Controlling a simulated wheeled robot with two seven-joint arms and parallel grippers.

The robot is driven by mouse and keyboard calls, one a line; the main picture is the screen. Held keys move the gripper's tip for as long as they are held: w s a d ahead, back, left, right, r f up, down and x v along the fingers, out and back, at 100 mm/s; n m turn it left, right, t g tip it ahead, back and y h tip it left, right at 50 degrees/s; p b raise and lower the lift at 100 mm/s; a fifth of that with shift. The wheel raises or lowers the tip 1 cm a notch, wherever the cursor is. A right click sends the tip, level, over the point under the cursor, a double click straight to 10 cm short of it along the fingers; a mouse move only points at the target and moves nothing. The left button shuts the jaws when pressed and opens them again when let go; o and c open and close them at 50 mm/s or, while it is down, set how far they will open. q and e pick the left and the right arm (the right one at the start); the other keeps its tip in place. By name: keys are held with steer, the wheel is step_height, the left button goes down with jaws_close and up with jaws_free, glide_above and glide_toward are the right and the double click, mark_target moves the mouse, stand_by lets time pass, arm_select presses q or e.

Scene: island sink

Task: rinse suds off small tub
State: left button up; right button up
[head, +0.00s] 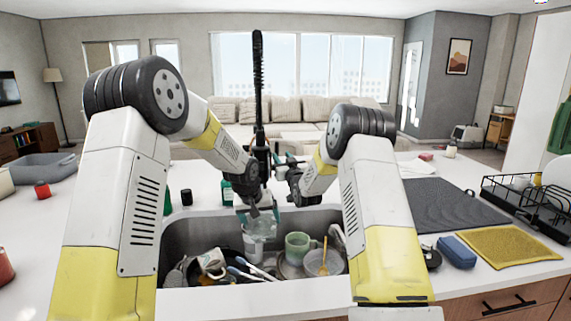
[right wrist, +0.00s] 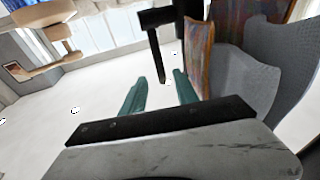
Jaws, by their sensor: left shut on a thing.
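The small tub (head: 263,230), pale and translucent, is held above the sink by my left gripper (head: 258,212). The left fingers are shut on it, and the arm covers part of it. Whether suds are on the tub is too small to tell. The black faucet (head: 259,90) rises behind the sink. My right gripper (head: 281,158) is beside the faucet on its right. In the right wrist view its green fingers (right wrist: 160,92) are apart and empty, with a black faucet part (right wrist: 157,55) just beyond the gap.
The sink (head: 190,232) holds a green mug (head: 297,247), a patterned cup (head: 211,261), utensils and other dishes. To the right are a dark drying mat (head: 452,204), a blue sponge (head: 457,251), a yellow cloth (head: 508,247) and a black dish rack (head: 528,203).

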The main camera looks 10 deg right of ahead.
steer(key=shift+v, duration=2.15)
steer(key=c, duration=0.6)
steer(key=shift+s+f+n, duration=0.1)
steer(key=shift+s+n, duration=0.1)
steer(key=shift+n, duration=0.5)
jaws_close()
steer(key=s+d+f+n, duration=0.15)
steer(key=s+n, duration=0.35)
steer(key=n, duration=1.1)
steer(key=x, duration=1.3)
steer(key=shift+w+a+n, duration=0.2)
steer(key=shift+w+n, duration=0.1)
steer(key=shift+w, duration=0.05)
